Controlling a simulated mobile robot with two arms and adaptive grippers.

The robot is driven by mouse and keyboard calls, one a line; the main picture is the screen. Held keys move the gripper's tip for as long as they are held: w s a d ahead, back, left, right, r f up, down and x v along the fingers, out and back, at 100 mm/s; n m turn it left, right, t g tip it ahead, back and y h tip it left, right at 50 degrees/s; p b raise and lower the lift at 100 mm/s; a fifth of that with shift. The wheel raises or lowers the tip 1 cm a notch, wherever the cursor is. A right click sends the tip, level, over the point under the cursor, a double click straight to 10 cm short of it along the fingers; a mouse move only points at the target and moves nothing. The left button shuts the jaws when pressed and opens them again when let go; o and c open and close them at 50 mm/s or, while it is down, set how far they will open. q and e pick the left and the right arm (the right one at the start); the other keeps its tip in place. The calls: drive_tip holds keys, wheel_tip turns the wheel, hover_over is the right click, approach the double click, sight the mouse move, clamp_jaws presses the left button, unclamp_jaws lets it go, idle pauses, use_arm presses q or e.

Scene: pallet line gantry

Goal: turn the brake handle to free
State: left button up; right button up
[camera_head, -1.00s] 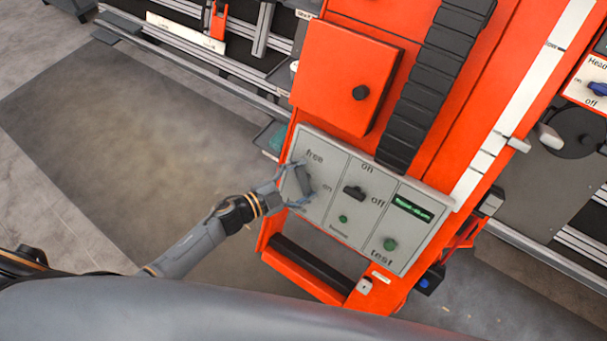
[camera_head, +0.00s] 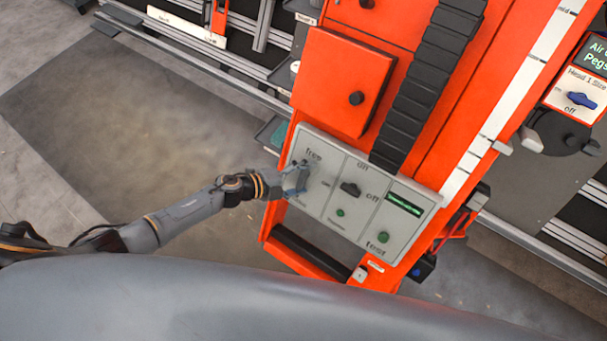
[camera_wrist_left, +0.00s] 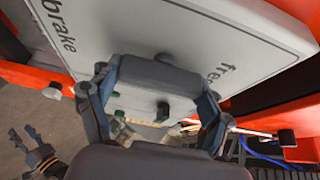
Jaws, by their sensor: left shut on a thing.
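The grey control panel (camera_head: 334,222) is on the orange machine. Its left section holds the brake handle, with "free" printed above it in the head view. My left gripper (camera_head: 296,179) covers most of the handle there. In the left wrist view the handle (camera_wrist_left: 158,76) is a dark grey bar between the two fingers of my left gripper (camera_wrist_left: 155,85), which is shut on it. "brake" is printed to the left of the bar and "free" to the right. Which mark the handle points at is unclear. My right gripper (camera_wrist_left: 27,137) shows at the lower left of the wrist view, open and empty.
A black on/off switch (camera_head: 349,189), a green button (camera_head: 383,237) and a small green display (camera_head: 404,203) share the panel. An orange box (camera_head: 343,82) sits above it and a black-gripped rail (camera_head: 310,252) below. Open floor (camera_head: 130,125) lies to the left.

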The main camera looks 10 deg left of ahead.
idle(0.5)
use_arm(q)
drive_tip(key=o, duration=1.1)
drive_tip(key=v, duration=1.2)
drive_tip(key=shift+r, duration=0.1)
drive_tip(key=shift+w, duration=0.1)
